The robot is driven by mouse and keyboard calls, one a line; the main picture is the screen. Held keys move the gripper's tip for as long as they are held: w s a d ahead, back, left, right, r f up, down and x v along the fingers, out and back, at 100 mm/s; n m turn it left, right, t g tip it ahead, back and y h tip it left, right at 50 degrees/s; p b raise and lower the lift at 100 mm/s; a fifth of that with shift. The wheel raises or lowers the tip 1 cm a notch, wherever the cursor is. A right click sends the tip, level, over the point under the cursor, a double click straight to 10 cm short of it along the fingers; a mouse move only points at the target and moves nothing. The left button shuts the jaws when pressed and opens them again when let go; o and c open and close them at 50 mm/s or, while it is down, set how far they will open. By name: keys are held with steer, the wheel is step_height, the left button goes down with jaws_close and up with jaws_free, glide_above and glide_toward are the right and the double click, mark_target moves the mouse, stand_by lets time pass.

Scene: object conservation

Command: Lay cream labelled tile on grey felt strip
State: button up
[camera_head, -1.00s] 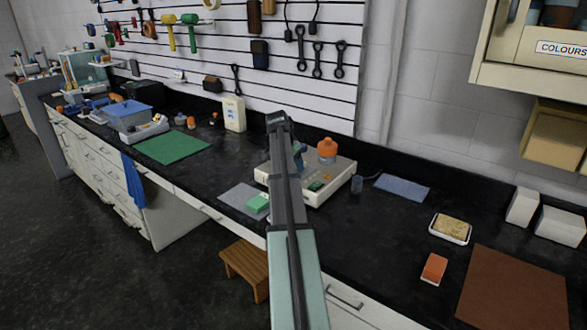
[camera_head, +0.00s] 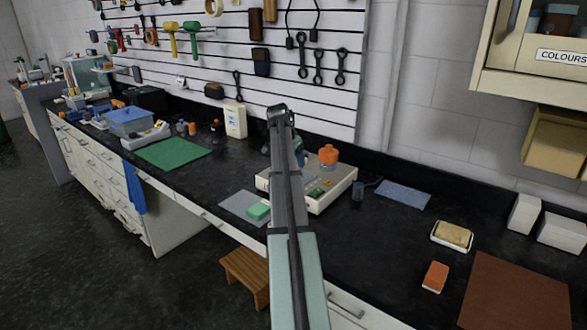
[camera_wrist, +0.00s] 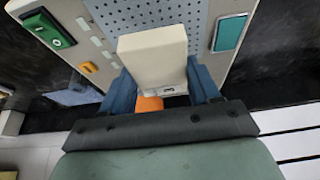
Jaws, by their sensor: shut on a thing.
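The cream tile (camera_wrist: 153,52) is held upright between the blue fingers of my gripper (camera_wrist: 160,82) in the wrist view. A small dark mark shows at its lower edge. Behind it is the perforated grey top (camera_wrist: 120,18) of a cream bench device; I cannot tell whether the tile touches it. In the head view my arm hides the tile and most of the gripper, above the device (camera_head: 330,200). A flat grey sheet (camera_head: 233,206), possibly the felt strip, lies left of the device with a green block on its right part.
An orange-topped bottle (camera_head: 328,154) stands at the device's back. A blue-grey cloth (camera_head: 403,195) lies to the right. A sponge dish (camera_head: 452,246), an orange block (camera_head: 435,276) and a brown mat (camera_head: 515,292) are farther right. A green mat (camera_head: 173,151) is at left.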

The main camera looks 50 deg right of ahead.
step_height(320, 180, up, 5)
steer(key=shift+w, duration=0.1)
steer(key=w+a, duration=0.3)
steer(key=w, duration=0.1)
steer(key=n+t, duration=0.1)
steer(key=n, duration=0.2)
glide_above(242, 200)
step_height(242, 200, down, 4)
steer(key=shift+s+a+f+m+g, duration=0.2)
steer(key=shift+f+m, duration=0.25)
steer(key=shift+f, duration=1.5)
steer(key=shift+w+a+f+m+g, duration=0.15)
steer(key=shift+a+f+m, duration=0.25)
steer(key=shift+f, duration=1.6)
steer(key=shift+s+a+f+m+g, duration=0.15)
steer(key=shift+f+m, duration=0.4)
steer(key=shift+f, duration=1.4)
steer(key=shift+w, duration=0.1)
steer(key=o, duration=1.2)
steer(key=shift+f, duration=0.15)
